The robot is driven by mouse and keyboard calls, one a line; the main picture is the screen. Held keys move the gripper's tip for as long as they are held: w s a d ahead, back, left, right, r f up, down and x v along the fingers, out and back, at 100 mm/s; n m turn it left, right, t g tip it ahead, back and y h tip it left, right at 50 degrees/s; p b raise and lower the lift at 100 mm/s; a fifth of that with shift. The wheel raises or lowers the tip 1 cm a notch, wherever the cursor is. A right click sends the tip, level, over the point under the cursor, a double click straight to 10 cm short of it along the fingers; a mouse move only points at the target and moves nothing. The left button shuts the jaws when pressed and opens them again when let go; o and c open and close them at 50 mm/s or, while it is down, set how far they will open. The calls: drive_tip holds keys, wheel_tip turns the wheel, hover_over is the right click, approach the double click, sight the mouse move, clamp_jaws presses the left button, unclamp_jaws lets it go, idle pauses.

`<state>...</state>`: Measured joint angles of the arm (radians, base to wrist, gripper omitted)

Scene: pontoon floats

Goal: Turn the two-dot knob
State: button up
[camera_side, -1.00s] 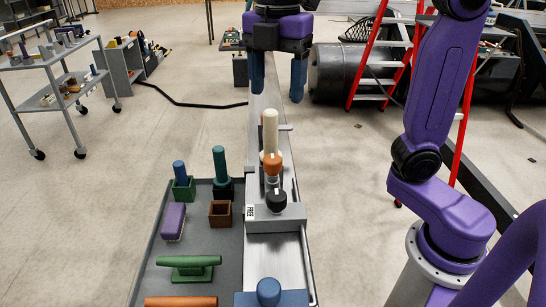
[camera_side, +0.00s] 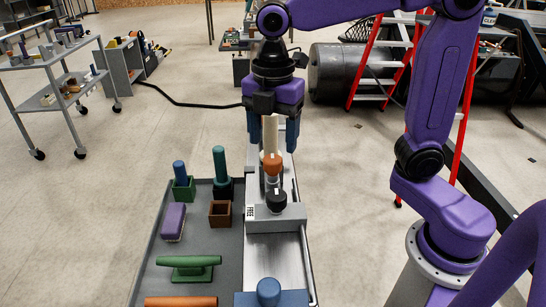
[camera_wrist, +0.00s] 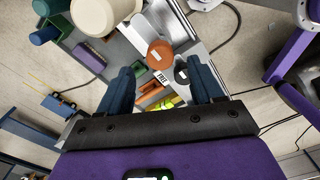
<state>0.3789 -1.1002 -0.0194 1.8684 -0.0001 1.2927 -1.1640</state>
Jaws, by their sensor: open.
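Three knob-like parts stand in a row on a grey fixture (camera_side: 290,216): a tall cream one (camera_side: 275,137) at the back, an orange one (camera_side: 272,165) in the middle, a black one (camera_side: 277,201) in front. I cannot make out dots on any of them. My gripper (camera_side: 273,146) is open and points down, its blue fingers either side of the cream post in the side view. In the wrist view my gripper (camera_wrist: 164,74) has the orange knob (camera_wrist: 160,53) just beyond the gap between its fingers. The black knob (camera_wrist: 181,74) is by the right finger, and the cream part (camera_wrist: 98,15) is upper left.
A "FREE" label (camera_side: 250,212) is on the fixture. A grey tray (camera_side: 225,262) to the left holds a green peg (camera_side: 220,162), a brown box (camera_side: 221,213), a purple block (camera_side: 173,222) and a green handle (camera_side: 189,262). A blue block (camera_side: 285,299) is in front.

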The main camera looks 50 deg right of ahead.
sight(273, 158)
drive_tip(key=shift+f, duration=2.8)
drive_tip(key=c, duration=1.1)
drive_tip(key=shift+o, duration=0.2)
